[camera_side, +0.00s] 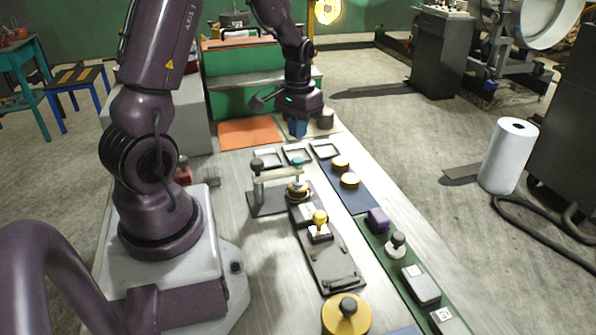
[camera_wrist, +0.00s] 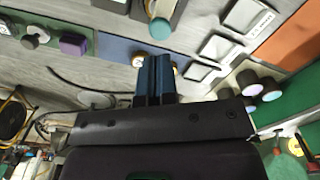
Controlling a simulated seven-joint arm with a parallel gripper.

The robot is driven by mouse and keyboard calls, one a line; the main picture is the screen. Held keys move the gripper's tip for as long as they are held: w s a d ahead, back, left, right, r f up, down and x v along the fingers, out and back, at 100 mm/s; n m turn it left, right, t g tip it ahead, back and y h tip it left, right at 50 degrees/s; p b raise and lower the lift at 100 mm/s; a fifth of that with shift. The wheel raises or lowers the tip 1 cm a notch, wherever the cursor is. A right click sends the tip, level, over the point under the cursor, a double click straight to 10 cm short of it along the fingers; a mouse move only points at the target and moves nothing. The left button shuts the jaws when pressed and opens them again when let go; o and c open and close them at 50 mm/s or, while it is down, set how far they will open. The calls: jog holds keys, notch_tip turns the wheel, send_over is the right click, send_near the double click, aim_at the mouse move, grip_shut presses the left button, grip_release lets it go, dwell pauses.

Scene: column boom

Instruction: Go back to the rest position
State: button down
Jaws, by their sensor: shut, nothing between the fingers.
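My gripper (camera_side: 297,128) is near the far end of the workbench (camera_side: 228,222), between the orange mat (camera_side: 248,133) and a grey cylinder (camera_side: 326,118). Its blue fingers point down and nothing shows between them. In the wrist view, my gripper (camera_wrist: 154,72) has its fingers together in front of the blue mat (camera_wrist: 118,50). The fingers partly hide yellow round pieces on that mat. I cannot tell the exact height of the fingertips above the bench.
Shallow trays (camera_side: 325,149) lie just in front of my gripper. A fixture with a raised bar (camera_side: 275,174) stands nearer. Yellow-topped pieces (camera_side: 349,181) sit on the blue mat. A purple block (camera_side: 378,219) is on the green strip. A green cabinet (camera_side: 238,98) stands behind.

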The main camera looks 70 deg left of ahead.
jog(key=shift+r, duration=0.1)
jog(key=s+d+r+m+t, duration=0.2)
jog(key=s+d+r+m, duration=0.1)
jog(key=d+r, duration=0.6)
jog(key=s+d+r+m+t, duration=0.3)
jog(key=s+d+r, duration=0.3)
jog(key=d+r, duration=0.3)
jog(key=d, duration=0.3)
jog(key=shift+d+t, duration=0.25)
jog(key=shift+t, duration=0.05)
dwell(1.1)
